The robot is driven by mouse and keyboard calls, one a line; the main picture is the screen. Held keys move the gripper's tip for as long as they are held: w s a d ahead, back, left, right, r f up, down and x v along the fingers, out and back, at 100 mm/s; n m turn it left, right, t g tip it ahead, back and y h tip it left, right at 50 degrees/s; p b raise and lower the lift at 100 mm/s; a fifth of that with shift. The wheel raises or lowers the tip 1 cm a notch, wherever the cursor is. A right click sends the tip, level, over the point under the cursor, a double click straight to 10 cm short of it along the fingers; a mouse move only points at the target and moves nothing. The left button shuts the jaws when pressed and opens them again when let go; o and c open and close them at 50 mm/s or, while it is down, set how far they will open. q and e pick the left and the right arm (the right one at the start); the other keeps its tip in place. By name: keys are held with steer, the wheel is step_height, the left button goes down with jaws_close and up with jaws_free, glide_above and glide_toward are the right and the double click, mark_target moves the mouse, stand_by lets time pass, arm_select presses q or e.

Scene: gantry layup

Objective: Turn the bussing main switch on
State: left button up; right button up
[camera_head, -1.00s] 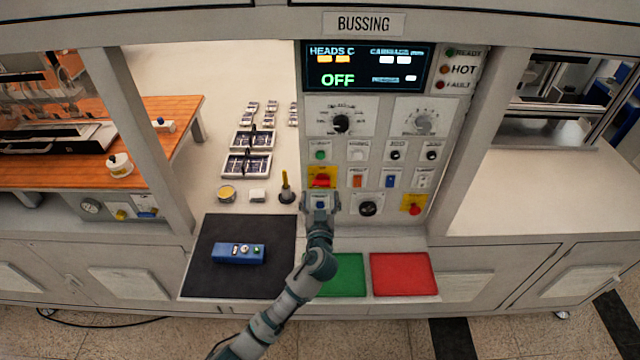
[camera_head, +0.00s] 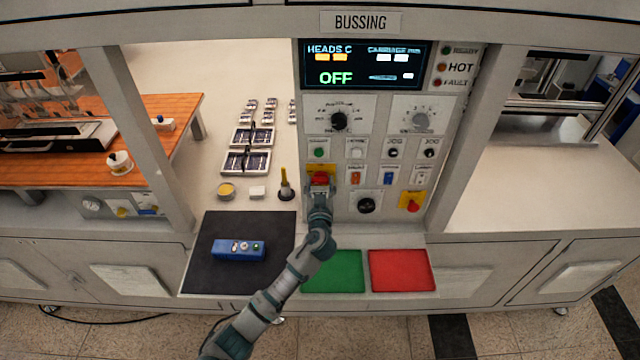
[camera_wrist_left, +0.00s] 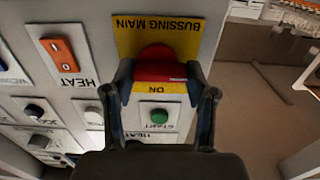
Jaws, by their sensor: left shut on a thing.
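The bussing main switch is a red rotary knob (camera_wrist_left: 158,68) on a yellow plate (camera_wrist_left: 187,30) marked BUSSING MAIN and ON, upside down in the left wrist view. In the head view the red knob (camera_head: 320,177) shows at the panel's left side, partly covered by my gripper. My left gripper (camera_wrist_left: 160,90) is shut on the knob, one finger on each side of it. The left gripper (camera_head: 319,190) also reaches the panel in the head view. The display (camera_head: 366,65) reads OFF. My right gripper is not in view.
Below the switch sits a green START button (camera_wrist_left: 159,115) in the wrist picture. An orange HEAT rocker (camera_wrist_left: 60,53) is beside it. A black mat (camera_head: 200,270) with a blue control box (camera_head: 238,249), a green tray (camera_head: 335,272) and a red tray (camera_head: 402,271) lie on the ledge.

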arm_select(q)
steer(key=shift+m, duration=0.3)
steer(key=m, duration=0.3)
steer(key=shift+d+r, duration=0.1)
steer(key=m+p, duration=0.1)
steer(key=m, duration=0.4)
steer(key=shift+d, duration=0.1)
steer(key=m+p, duration=0.2)
steer(key=m, duration=0.4)
steer(key=shift+d, duration=0.1)
steer(key=shift+m+p, duration=0.8)
steer(key=shift+m, duration=0.7)
steer(key=shift+f+m, duration=0.3)
